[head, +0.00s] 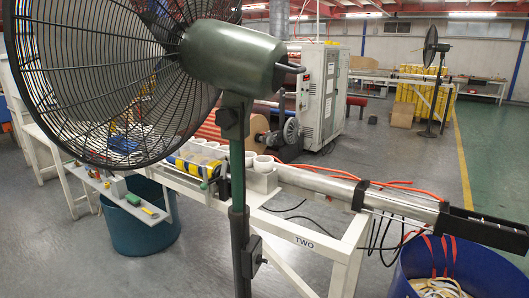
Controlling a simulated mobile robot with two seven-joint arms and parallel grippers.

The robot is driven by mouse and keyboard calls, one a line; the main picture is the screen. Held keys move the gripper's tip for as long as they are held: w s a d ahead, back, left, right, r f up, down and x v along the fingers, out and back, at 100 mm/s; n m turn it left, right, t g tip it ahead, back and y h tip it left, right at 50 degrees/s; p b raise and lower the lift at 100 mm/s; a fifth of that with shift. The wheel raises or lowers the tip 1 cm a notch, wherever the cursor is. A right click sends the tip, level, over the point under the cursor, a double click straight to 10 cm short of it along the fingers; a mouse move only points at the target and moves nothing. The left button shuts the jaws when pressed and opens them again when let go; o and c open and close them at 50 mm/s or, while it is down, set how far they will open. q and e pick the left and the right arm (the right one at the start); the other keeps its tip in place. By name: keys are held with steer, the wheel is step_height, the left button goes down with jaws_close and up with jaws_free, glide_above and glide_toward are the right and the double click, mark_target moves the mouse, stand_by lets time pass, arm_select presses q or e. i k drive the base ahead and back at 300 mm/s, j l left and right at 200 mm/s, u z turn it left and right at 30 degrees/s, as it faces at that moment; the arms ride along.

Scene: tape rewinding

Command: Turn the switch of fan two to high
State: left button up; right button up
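A large pedestal fan stands close in front of me, with a dark green motor housing (232,58) and a black wire cage (95,80) at the upper left. Its dark green pole (237,180) runs down to the bottom edge. A black switch box (250,257) is fixed low on the pole, with a small knob-like part on its right side. The knob's setting is too small to read. Neither of my grippers is in view.
A white bench with a long metal tube (320,184) runs behind the fan. A blue bin (478,272) with cords stands at lower right, a teal tub (140,228) at left. Another fan (432,48) stands far back. Grey floor is open beyond the bench.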

mark_target(260, 259)
steer(key=i+j+u, duration=0.25)
steer(key=i, duration=0.15)
steer(key=i+u, duration=0.2)
steer(key=i, duration=0.2)
